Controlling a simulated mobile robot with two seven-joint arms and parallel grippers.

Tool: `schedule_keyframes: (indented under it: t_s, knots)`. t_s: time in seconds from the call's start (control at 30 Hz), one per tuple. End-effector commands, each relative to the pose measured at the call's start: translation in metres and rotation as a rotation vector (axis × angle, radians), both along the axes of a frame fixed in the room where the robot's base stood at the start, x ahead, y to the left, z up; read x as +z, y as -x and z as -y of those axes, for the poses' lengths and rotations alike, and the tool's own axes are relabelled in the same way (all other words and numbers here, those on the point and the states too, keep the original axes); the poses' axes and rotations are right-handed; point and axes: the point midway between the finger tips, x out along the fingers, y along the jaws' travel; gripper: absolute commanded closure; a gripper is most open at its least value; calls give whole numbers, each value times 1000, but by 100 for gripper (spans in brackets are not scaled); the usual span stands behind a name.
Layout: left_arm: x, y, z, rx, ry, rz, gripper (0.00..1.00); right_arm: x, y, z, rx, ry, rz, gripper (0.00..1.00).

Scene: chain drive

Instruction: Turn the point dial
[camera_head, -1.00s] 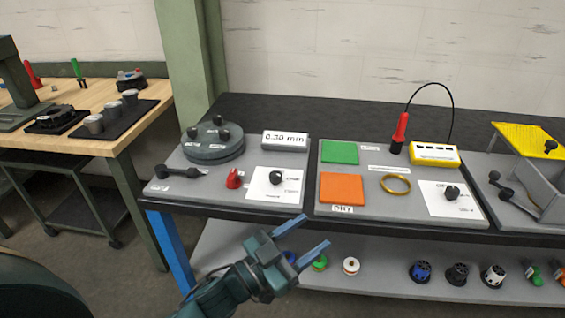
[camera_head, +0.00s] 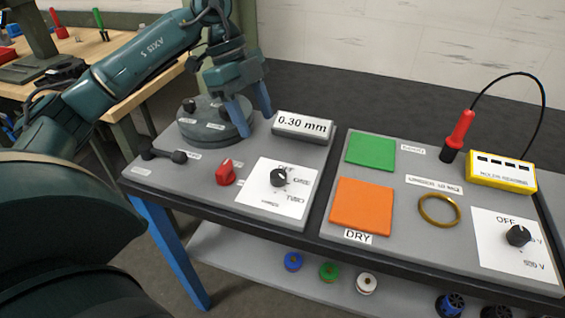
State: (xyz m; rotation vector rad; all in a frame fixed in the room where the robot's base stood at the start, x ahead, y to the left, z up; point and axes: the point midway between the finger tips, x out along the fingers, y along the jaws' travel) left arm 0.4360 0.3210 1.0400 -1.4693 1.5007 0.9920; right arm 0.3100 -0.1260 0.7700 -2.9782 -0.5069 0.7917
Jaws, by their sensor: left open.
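A round dark grey disc (camera_head: 206,131) with black knobs and small white labels stands at the back left of the grey board. A small black rotary knob (camera_head: 279,177) sits on a white card with OFF at its top. Another black rotary knob (camera_head: 518,236) sits on a white card marked OFF at the right. No label reading "point" is legible, so I cannot tell which is the point dial. My left gripper (camera_head: 255,123) is open, its blue fingers pointing down at the disc's right side and hiding part of it. Contact is unclear. My right gripper is not in view.
A display reading 0.30 mm (camera_head: 303,126) stands just right of the left gripper. A red knob (camera_head: 226,173) and a black handle (camera_head: 163,154) lie in front of the disc. Green (camera_head: 371,149) and orange (camera_head: 362,205) pads are farther right. Spools stand on the lower shelf.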

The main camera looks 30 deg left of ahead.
Motion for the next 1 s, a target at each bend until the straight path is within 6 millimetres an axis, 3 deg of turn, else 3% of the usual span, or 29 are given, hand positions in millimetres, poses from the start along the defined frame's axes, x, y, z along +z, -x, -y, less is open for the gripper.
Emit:
schedule_keyframes:
  t_s: [0.53,0.73,1.0]
  knots:
    - [-96,2,41,-8,6,-2,47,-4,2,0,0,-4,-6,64]
    - [-113,2,49,-8,6,0,47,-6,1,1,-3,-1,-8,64]
    - [-116,2,50,-7,7,2,47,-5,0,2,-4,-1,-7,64]
